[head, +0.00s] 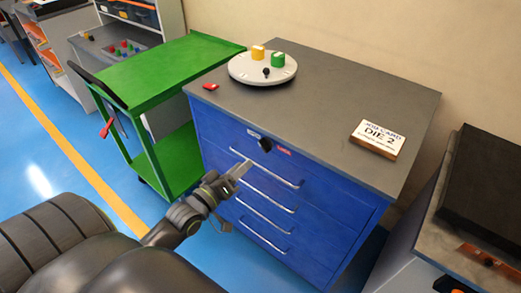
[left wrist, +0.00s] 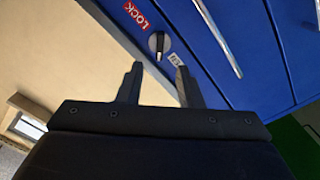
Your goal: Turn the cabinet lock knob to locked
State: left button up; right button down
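The blue cabinet (head: 300,190) has a black lock knob (head: 265,146) on its upper front, between a small white label (head: 253,133) and a red label (head: 283,151). In the left wrist view, the knob (left wrist: 158,43) sits on a round pale plate, its light tip pointing down in the picture. The red LOCK label (left wrist: 136,14) is at its upper left and the white label (left wrist: 175,60) at its lower right. My left gripper (head: 242,168) is open and empty, in front of the cabinet and apart from the knob. My right gripper is out of view.
Silver drawer handles (head: 267,175) stick out below the knob. On the cabinet top are a round white dial plate (head: 262,72), a red item (head: 210,86) and a DIE 2 job card (head: 377,138). A green cart (head: 165,75) stands to the left.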

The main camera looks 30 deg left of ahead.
aim_at(265, 145)
pick_arm(q)
jog(key=w, duration=0.9)
jog(key=shift+d+b, duration=0.35)
jog(key=shift+b, duration=0.05)
grip_shut()
